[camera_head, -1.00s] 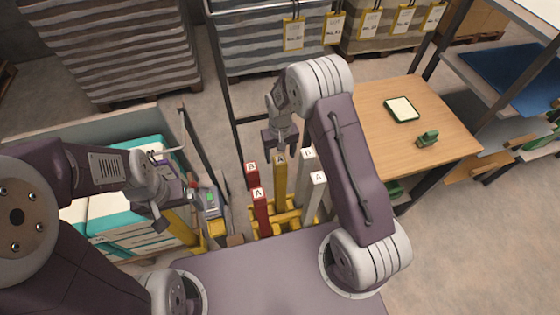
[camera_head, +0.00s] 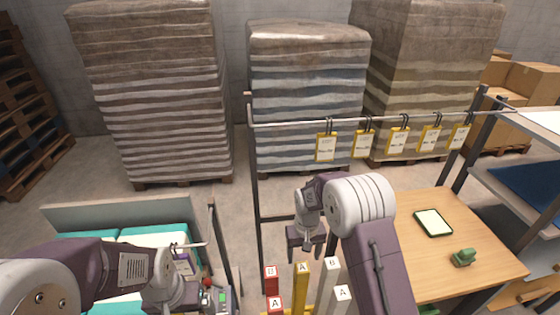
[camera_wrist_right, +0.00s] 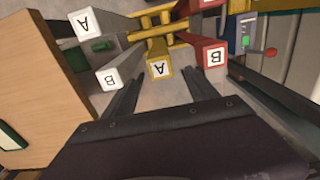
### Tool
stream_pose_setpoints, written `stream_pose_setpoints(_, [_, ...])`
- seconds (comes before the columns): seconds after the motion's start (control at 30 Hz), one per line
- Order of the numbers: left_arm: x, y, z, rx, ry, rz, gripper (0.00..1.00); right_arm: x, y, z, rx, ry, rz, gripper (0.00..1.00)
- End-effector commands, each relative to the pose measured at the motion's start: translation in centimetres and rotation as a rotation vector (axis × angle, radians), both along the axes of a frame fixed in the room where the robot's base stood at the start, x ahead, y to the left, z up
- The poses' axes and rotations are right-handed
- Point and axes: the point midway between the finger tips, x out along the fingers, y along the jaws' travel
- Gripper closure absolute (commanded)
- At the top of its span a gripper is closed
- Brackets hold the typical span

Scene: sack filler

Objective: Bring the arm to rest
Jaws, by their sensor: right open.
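My right gripper (camera_head: 306,243) is open and empty, hanging from the bent right arm above the lettered posts. In the right wrist view its two fingers (camera_wrist_right: 163,92) are spread apart with nothing between them. Below stand a yellow post marked A (camera_head: 302,268), red posts marked B (camera_head: 271,272) and A (camera_head: 275,304), and white posts marked B (camera_head: 332,264) and A (camera_head: 342,293). The wrist view shows their tops apart from the fingers. My left gripper (camera_head: 182,296) is low at the left, partly cut off; its jaws are unclear.
A wooden table (camera_head: 486,246) with a tablet (camera_head: 433,222) and a green object (camera_head: 463,257) stands at the right. A rail (camera_head: 290,123) with yellow tags crosses behind the gripper. A bin with teal-and-white sacks (camera_head: 150,236) is at the left; stacked pallets stand behind.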

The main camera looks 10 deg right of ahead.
Motion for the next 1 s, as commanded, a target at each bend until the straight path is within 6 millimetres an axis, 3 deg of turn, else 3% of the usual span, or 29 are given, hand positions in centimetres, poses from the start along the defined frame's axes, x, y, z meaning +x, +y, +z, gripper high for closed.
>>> stream_pose_setpoints(0.07, [0.0, 0.0, 0.0, 0.000, 0.000, 0.000, 0.09, 0.5, -0.3, 0.8, 0.003, -0.018, -0.008, 0.32])
stream_pose_setpoints(0.17, [0.0, 0.0, 0.0, 0.000, 0.000, 0.000, 0.09, 1.4, -1.0, 4.7, 0.011, -0.094, -0.028, 0.32])
stream_pose_setpoints(0.27, [0.0, 0.0, 0.0, 0.000, 0.000, 0.000, 0.09, -1.6, -2.4, 8.6, 0.017, -0.135, -0.059, 0.32])
stream_pose_setpoints(0.37, [0.0, 0.0, 0.0, 0.000, 0.000, 0.000, 0.09, -6.8, -3.6, 10.5, 0.021, -0.152, -0.080, 0.32])
stream_pose_setpoints(0.5, [0.0, 0.0, 0.0, 0.000, 0.000, 0.000, 0.09, -14.0, -4.4, 9.9, 0.022, -0.139, -0.085, 0.32])
stream_pose_setpoints(0.6, [0.0, 0.0, 0.0, 0.000, 0.000, 0.000, 0.09, -17.4, -4.4, 8.5, 0.021, -0.102, -0.075, 0.32])
stream_pose_setpoints(0.67, [0.0, 0.0, 0.0, 0.000, 0.000, 0.000, 0.09, -18.3, -4.4, 7.8, 0.020, -0.085, -0.070, 0.32])
stream_pose_setpoints(1.0, [0.0, 0.0, 0.0, 0.000, 0.000, 0.000, 0.09, -17.9, -4.4, 7.8, 0.020, -0.103, -0.057, 0.32])
